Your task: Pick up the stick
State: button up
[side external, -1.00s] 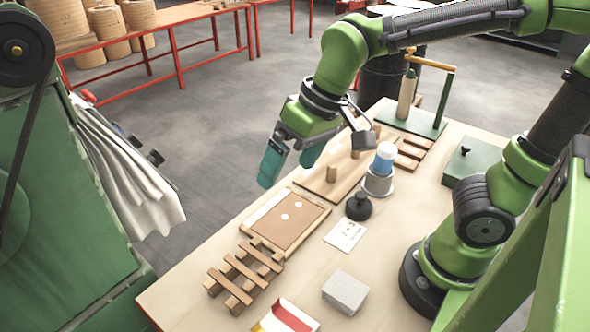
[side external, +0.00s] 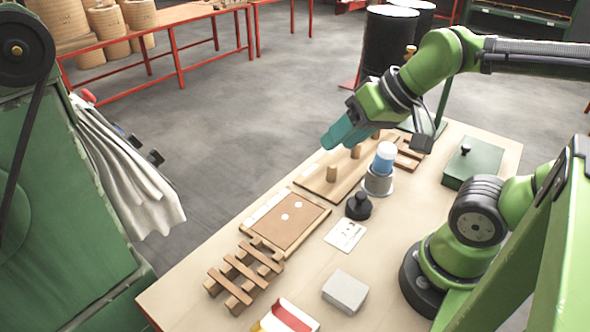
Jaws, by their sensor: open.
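No single object stands out clearly as the stick. A wooden board (side external: 316,186) on the table carries a short upright wooden peg (side external: 331,174) and further pegs (side external: 356,152) behind it. A stack of crossed wooden slats (side external: 245,272) lies at the table's front left. My gripper (side external: 332,141), with teal fingers, is above the far end of the pegged board, pointing down and left. It is open, and I see nothing held.
A blue-and-white bottle (side external: 385,158) stands in a grey holder beside the board. A black knobbed weight (side external: 358,206), white card (side external: 345,236), grey block (side external: 345,291), framed brown board (side external: 286,222) and green box (side external: 474,165) are on the table.

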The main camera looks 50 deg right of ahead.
jog(key=w+a+f+n+g, duration=0.1)
jog(key=w+a+n+g, duration=0.1)
jog(key=a, duration=0.4)
jog(key=w+a+f+n+g, duration=0.2)
jog(key=w+a+g, duration=0.1)
jog(key=a, duration=0.3)
jog(key=g+h, duration=0.2)
send_over(229, 285)
jog(key=f, duration=0.2)
notch_tip(229, 285, down, 10)
jog(key=shift+s+d+r, duration=0.1)
jog(key=shift+f, duration=3.3)
grip_shut()
